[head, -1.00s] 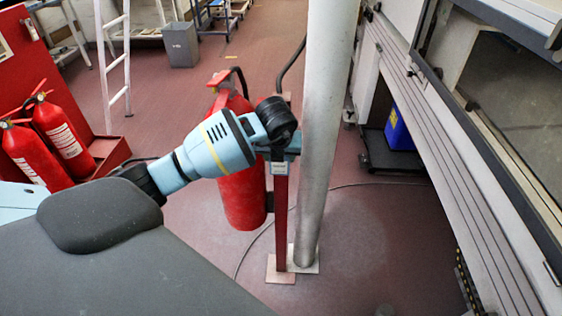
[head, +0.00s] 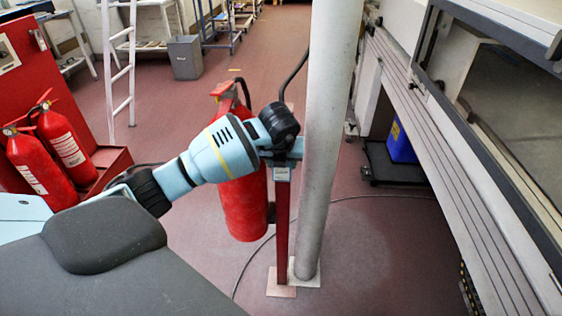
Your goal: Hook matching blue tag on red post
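The red post (head: 282,225) stands upright on a square floor plate, beside a thick pale pole. A small pale grey-blue label (head: 282,174) is at the top of the post's visible part; I cannot tell whether it is the blue tag. My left arm reaches in from the left, its black-capped wrist in front of the post's top. The wrist hides my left gripper's fingers, so I cannot see whether they hold anything. No other tag can be made out. My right gripper is out of view.
A red extinguisher (head: 241,200) hangs on the post's left side, close behind my arm. The pale pole (head: 323,150) is just right of the post. Two more extinguishers (head: 38,165) stand at left. A machine (head: 465,180) fills the right. A cable crosses the floor.

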